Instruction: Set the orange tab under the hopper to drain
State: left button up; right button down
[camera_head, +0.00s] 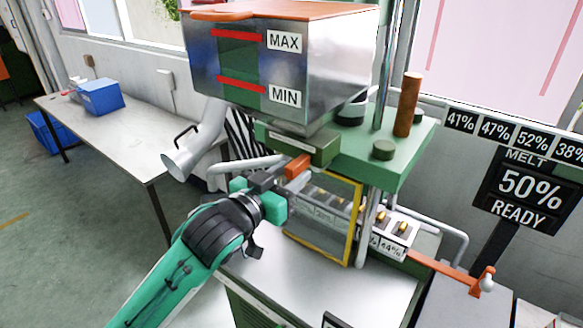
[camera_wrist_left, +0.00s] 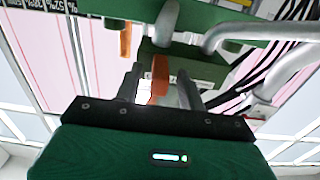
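The metal hopper (camera_head: 285,60) with red MAX and MIN marks stands above a green block (camera_head: 300,143). The orange tab (camera_head: 297,167) sticks out at the underside of this block. My left gripper (camera_head: 281,175) is right beside the tab, pointing at it from the lower left. In the left wrist view, the orange tab (camera_wrist_left: 159,80) shows between the two dark fingers of my left gripper (camera_wrist_left: 160,88), with gaps on both sides. The fingers look open and not closed on it. No marking for drain is readable. My right gripper is in neither view.
A yellow-framed clear guard (camera_head: 355,222) stands just right of my left gripper. A green shelf (camera_head: 400,155) with a brown upright handle (camera_head: 408,104) is above it. An orange lever (camera_head: 440,268) is at right. The display (camera_head: 530,188) reads MELT 50% READY.

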pick_arm(q)
jog(key=shift+w+d, duration=0.3)
jog(key=shift+w, duration=0.1)
grip_shut()
jog(key=w+a, duration=0.1)
jog(key=a, duration=0.1)
jog(key=w+a+p, duration=0.1)
jog(key=w+a, duration=0.3)
jog(key=shift+a, duration=0.4)
jog(key=shift+s+r, duration=0.1)
